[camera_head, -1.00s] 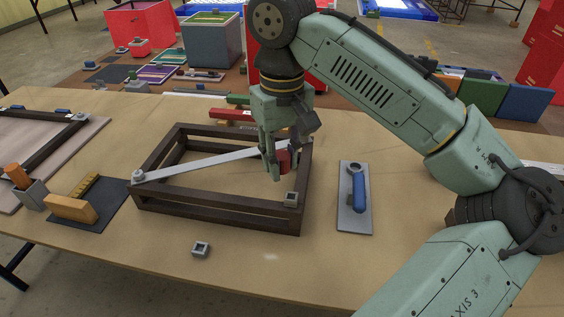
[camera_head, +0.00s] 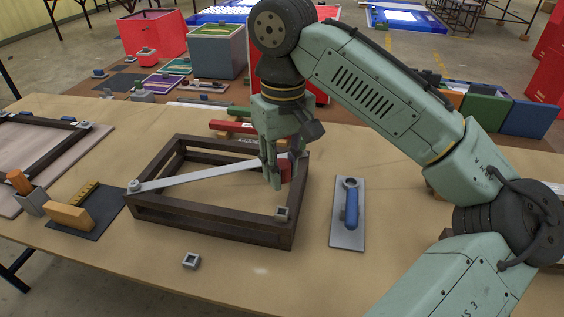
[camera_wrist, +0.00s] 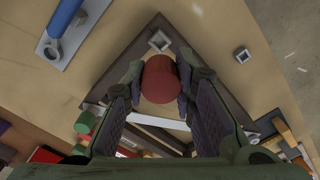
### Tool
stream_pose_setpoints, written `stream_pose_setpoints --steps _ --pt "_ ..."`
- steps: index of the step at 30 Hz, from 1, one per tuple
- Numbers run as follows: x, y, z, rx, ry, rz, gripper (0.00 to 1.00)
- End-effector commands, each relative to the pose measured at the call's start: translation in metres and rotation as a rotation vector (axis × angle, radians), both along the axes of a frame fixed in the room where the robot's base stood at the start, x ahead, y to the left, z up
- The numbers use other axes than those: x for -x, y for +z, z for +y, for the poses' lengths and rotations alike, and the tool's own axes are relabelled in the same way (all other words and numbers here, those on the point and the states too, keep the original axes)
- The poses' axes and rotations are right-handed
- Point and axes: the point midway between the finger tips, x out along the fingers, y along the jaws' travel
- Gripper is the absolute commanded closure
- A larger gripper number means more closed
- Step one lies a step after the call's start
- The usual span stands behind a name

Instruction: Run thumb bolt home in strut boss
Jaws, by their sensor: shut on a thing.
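A red cylindrical thumb bolt (camera_wrist: 160,80) stands between my fingertips in the wrist view. In the head view the bolt (camera_head: 286,170) is partly covered by a finger. My gripper (camera_head: 276,180) is shut on it, over the right part of a dark rectangular frame (camera_head: 215,232). A pale strut (camera_head: 205,174) runs across the frame from a round fitting (camera_head: 134,186) at its left side; its right end is hidden behind my gripper. A grey square socket (camera_head: 282,213) sits on the frame's near right corner. I cannot tell whether the bolt touches a boss.
A loose grey square nut (camera_head: 191,261) lies in front of the frame. A plate with a blue handle (camera_head: 351,208) lies to its right, and an orange block (camera_head: 72,216) on a dark mat to its left. Red (camera_head: 232,127) and green bars lie behind.

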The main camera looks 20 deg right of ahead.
Motion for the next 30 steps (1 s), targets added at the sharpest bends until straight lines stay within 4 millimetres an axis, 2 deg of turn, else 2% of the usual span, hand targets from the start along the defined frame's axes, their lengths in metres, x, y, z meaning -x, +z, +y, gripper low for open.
stream_pose_setpoints --steps 18,30 --pt "0.0 -0.059 0.0 -0.002 0.002 0.0 1.0" --pt "0.0 -0.07 0.0 0.0 0.001 0.0 1.0"
